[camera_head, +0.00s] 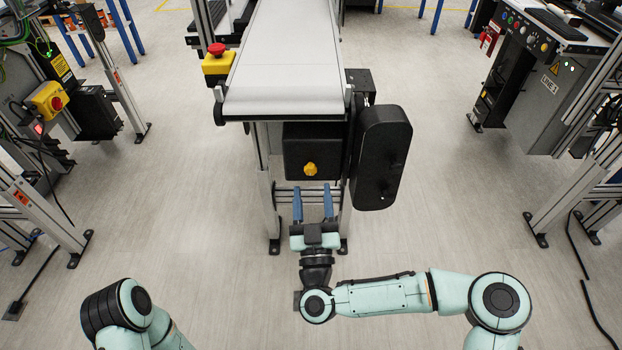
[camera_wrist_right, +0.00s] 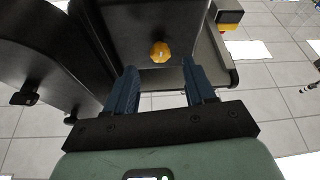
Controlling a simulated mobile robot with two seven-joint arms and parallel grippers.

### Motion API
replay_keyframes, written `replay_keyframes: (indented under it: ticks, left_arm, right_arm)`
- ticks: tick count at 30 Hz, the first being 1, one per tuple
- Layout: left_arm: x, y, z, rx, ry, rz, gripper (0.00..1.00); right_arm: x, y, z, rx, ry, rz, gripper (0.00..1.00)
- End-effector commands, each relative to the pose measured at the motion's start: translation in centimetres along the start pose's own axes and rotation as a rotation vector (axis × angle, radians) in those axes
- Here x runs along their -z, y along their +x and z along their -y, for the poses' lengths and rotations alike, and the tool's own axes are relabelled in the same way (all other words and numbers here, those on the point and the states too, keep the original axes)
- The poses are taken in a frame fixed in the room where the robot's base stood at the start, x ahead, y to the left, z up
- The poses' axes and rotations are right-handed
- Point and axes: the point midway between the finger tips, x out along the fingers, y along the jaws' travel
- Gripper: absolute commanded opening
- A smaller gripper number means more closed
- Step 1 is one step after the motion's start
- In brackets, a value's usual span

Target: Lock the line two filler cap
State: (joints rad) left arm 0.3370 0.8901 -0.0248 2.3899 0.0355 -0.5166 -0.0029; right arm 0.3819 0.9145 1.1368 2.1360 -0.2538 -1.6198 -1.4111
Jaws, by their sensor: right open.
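A yellow lobed knob (camera_head: 310,169), which may be the filler cap, sits on the front of a black box (camera_head: 296,147) under the conveyor's near end. In the right wrist view the yellow knob (camera_wrist_right: 160,52) shows ahead of the fingers, slightly left of the midline between them. My right gripper (camera_head: 313,190) is open, with its two blue fingers pointing at the box below the knob. The fingers (camera_wrist_right: 157,75) are apart and empty, and do not touch the knob. My left arm shows at the lower left; its gripper is out of view.
The conveyor belt (camera_head: 283,50) runs away from me, with a red emergency button (camera_head: 217,49) on its left. A black rounded housing (camera_head: 381,155) stands just right of the box. Metal legs flank my right gripper.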

Motion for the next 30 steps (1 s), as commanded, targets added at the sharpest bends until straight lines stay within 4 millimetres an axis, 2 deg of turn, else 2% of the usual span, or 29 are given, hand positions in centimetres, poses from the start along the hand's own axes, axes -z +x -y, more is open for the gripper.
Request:
replay_keyframes:
  ticks: [3,7,12,19,20,24,25,30]
  left_arm:
    - [-0.6,0.6,0.5,0.010,-0.007,0.021,0.43]
    - [-1.1,0.9,0.9,0.018,-0.012,0.039,0.43]
    - [-1.4,1.0,1.2,0.022,-0.015,0.050,0.43]
    - [-1.5,1.0,1.2,0.023,-0.015,0.051,0.43]
    - [-1.5,1.0,1.2,0.023,-0.015,0.051,0.43]
    - [-1.4,1.0,1.2,0.022,-0.014,0.050,0.43]
    - [-1.4,1.0,1.2,0.022,-0.014,0.050,0.43]
    - [-1.4,0.9,1.1,0.021,-0.014,0.048,0.43]
  right_arm:
    - [-0.2,2.1,-0.1,-0.003,0.000,0.001,0.54]
    - [-0.2,3.6,0.1,0.000,0.001,0.002,0.54]
    - [-0.1,4.4,0.1,0.002,0.000,0.002,0.54]
    - [-0.1,4.4,0.1,0.002,0.000,0.002,0.54]
    - [-0.1,4.4,0.1,0.002,0.000,0.002,0.51]
    - [-0.1,4.4,0.1,0.002,0.000,0.002,0.05]
    - [-0.1,4.4,0.1,0.002,0.000,0.002,0.00]
    - [0.0,4.4,0.1,0.001,0.003,0.002,0.00]
